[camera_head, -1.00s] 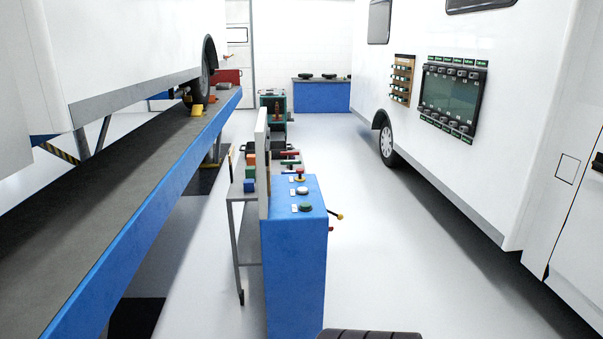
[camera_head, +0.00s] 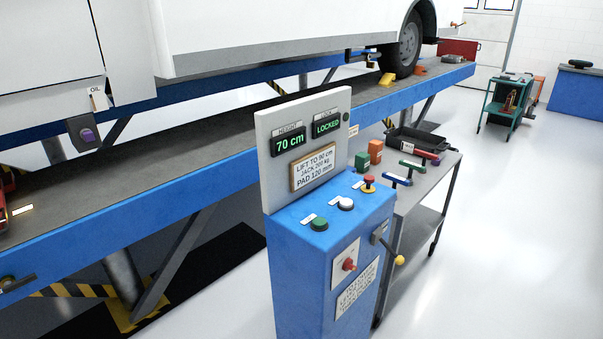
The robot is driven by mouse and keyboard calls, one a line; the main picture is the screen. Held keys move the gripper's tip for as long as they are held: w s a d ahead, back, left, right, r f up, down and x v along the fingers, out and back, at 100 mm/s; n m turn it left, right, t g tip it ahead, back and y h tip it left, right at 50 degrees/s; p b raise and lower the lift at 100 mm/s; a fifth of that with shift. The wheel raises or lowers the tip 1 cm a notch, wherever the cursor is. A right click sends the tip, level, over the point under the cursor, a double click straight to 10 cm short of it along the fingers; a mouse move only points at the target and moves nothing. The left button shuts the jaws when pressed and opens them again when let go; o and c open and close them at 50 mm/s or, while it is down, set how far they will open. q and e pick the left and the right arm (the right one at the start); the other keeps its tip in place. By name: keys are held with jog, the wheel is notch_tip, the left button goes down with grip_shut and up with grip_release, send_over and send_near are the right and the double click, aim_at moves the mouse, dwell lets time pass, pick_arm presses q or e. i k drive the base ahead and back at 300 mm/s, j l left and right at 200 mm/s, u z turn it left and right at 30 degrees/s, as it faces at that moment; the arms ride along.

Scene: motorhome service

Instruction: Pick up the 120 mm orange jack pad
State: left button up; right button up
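An orange block (camera_head: 376,151), which looks like a jack pad, stands upright on the near end of the grey cart (camera_head: 441,178). A green block (camera_head: 362,161) stands just left of it. I cannot read a size on either block. The control panel hides part of the cart top to their left. Neither of my grippers can be made out in the head view.
The blue control console (camera_head: 322,240) stands in front of the cart; its display reads 70 cm, LOCKED, and its sign PAD 120 mm. The blue lift platform (camera_head: 215,205) runs behind, carrying a white motorhome (camera_head: 270,35). Floor (camera_head: 510,220) right of the cart is clear.

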aim_at(375, 147)
jog(key=l+z, duration=0.1)
jog(key=l, duration=0.35)
jog(key=i+l, duration=0.25)
jog(key=i+l+u, duration=0.15)
jog(key=i+l, duration=0.4)
jog(key=l, duration=0.15)
jog(key=i+l+u, duration=0.1)
jog(key=i+l, duration=0.35)
jog(key=l, duration=0.3)
jog(key=i+l+u, duration=0.15)
jog(key=i+l, duration=0.35)
jog(key=l, duration=0.25)
jog(key=i+l+u, duration=0.1)
jog(key=l, duration=0.3)
jog(key=i+j, duration=0.05)
jog(key=i, duration=0.05)
